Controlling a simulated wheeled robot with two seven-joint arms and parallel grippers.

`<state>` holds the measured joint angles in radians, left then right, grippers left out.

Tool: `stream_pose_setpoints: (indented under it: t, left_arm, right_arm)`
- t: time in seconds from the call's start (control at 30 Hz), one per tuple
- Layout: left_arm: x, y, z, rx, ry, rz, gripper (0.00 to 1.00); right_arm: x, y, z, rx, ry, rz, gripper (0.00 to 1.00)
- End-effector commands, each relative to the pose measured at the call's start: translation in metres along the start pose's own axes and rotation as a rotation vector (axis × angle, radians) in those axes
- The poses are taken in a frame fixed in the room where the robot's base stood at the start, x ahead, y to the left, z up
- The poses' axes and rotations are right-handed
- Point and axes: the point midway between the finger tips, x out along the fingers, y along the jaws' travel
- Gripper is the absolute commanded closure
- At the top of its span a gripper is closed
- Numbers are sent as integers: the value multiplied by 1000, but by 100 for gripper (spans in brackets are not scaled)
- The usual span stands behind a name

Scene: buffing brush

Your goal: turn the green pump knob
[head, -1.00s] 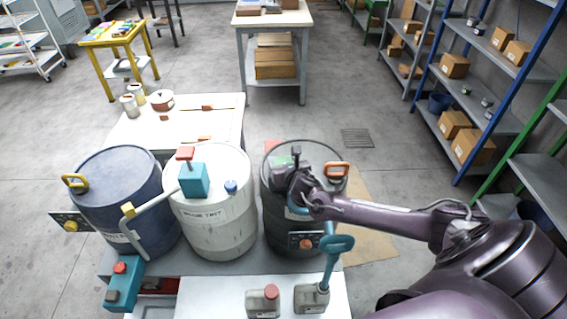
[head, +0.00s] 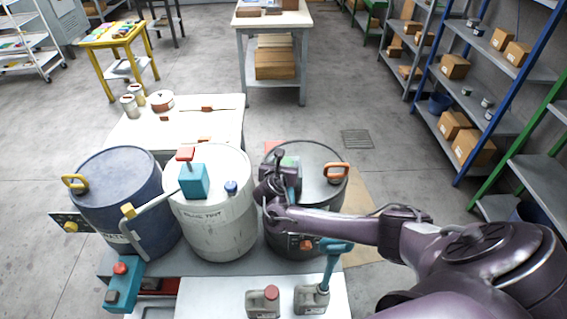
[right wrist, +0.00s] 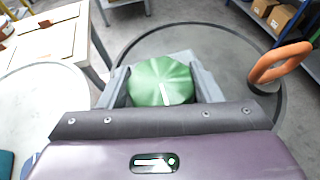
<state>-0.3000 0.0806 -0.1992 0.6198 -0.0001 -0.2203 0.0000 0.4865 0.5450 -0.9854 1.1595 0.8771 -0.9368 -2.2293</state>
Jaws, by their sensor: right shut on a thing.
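The green pump knob (right wrist: 162,82) sits over the top of the black drum (head: 322,192), and its round top with a white mark faces the right wrist camera. My right gripper (right wrist: 162,86) is shut on the green knob, with one grey finger on each side of it. In the head view my right gripper (head: 285,168) is over the left part of the black drum's lid and hides most of the knob. My left gripper is not in view.
An orange handle (head: 336,172) stands on the black drum's lid. A white drum (head: 222,225) with a teal pump (head: 194,181) and a blue drum (head: 115,185) stand to the left. Two grey canisters (head: 263,302) (head: 311,299) are in front.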

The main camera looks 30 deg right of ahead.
Motion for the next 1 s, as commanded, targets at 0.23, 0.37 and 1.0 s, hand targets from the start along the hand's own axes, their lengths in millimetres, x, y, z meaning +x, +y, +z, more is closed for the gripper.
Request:
stream_pose_setpoints:
  t: [0.23, 0.37, 1.0]
  left_arm:
    - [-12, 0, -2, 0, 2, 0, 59]
    - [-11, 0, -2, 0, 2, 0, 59]
    - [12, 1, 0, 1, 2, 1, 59]
  right_arm:
    - [-2, 3, 4, 92, -1, -215, 64]
    - [-1, 3, 2, 136, -2, -321, 64]
    - [0, 1, 0, 258, -1, -615, 64]
